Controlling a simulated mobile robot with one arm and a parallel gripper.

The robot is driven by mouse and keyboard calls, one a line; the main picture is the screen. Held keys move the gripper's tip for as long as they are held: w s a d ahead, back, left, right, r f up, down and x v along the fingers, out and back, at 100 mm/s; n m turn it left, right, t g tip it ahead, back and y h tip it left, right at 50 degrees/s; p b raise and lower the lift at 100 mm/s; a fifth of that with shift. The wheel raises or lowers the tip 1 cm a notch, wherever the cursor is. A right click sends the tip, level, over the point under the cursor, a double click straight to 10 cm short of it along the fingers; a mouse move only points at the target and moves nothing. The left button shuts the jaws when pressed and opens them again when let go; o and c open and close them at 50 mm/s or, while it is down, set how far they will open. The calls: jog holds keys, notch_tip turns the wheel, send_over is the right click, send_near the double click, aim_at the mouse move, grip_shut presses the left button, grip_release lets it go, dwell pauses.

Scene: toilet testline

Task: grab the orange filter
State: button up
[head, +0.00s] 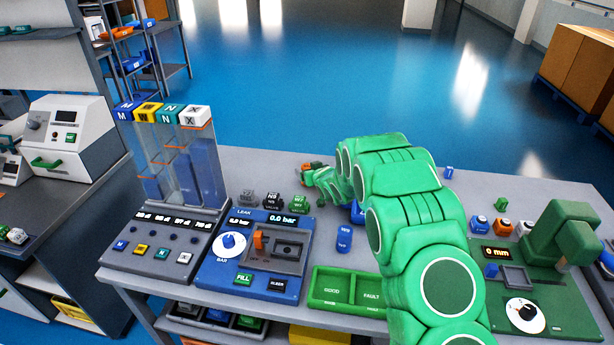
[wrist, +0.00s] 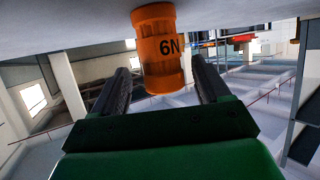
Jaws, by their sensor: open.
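The orange filter (wrist: 160,35), marked 6N, shows in the wrist view between the two dark fingers of my gripper (wrist: 162,70). The fingers are open, with a visible gap on each side of the filter. Its top end meets the pale grey surface at the top of that view. In the head view my gripper (head: 311,177) is at the far edge of the bench, left of my green arm. A small orange part (head: 307,167) shows at its tip; most of it is hidden there by the gripper.
Dark and green valves (head: 299,204) stand just left of my gripper. A blue cylinder (head: 344,240) stands nearer. The blue leak tester (head: 215,272), green good/fault tray (head: 330,288) and green gauge station (head: 550,270) occupy the bench (head: 255,165). My arm hides its middle.

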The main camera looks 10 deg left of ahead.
jog(key=shift+a+x, duration=0.2)
jog(key=shift+x, duration=1.6)
jog(key=shift+s, duration=0.1)
jog(key=shift+c, duration=0.2)
jog(key=c, duration=1)
jog(key=shift+c, duration=0.2)
